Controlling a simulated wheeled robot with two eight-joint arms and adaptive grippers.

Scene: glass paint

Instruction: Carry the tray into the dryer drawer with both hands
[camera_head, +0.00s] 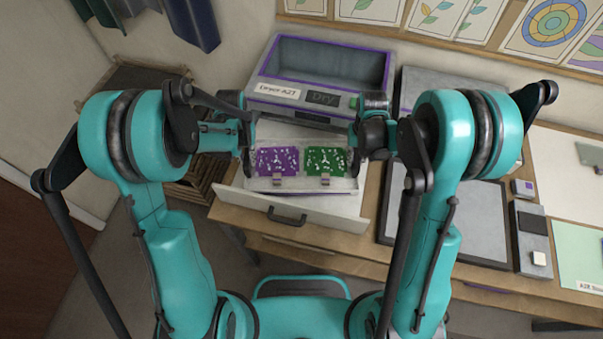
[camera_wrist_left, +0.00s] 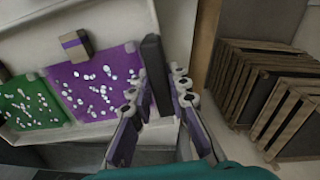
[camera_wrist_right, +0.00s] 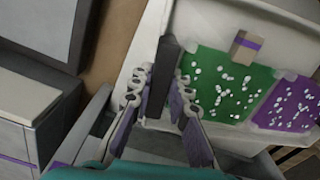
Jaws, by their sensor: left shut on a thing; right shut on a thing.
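The pale tray (camera_head: 300,185) carries a purple panel (camera_head: 277,161) and a green panel (camera_head: 325,161), both with white specks. It looks level over the open dryer drawer (camera_head: 292,209); I cannot tell whether it rests on the drawer floor. My left gripper (camera_head: 247,160) is shut on the tray's left dark handle, seen in the left wrist view (camera_wrist_left: 155,65). My right gripper (camera_head: 356,160) is shut on the right dark handle, seen in the right wrist view (camera_wrist_right: 164,75). The grey dryer (camera_head: 280,91), labelled and purple-rimmed, stands just behind.
The drawer's white front with a dark handle (camera_head: 287,219) sticks out over the table edge. A grey flat plate (camera_head: 462,215) and small blocks lie to the right. A wooden rack (camera_wrist_left: 275,95) stands at the left. Pictures hang behind.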

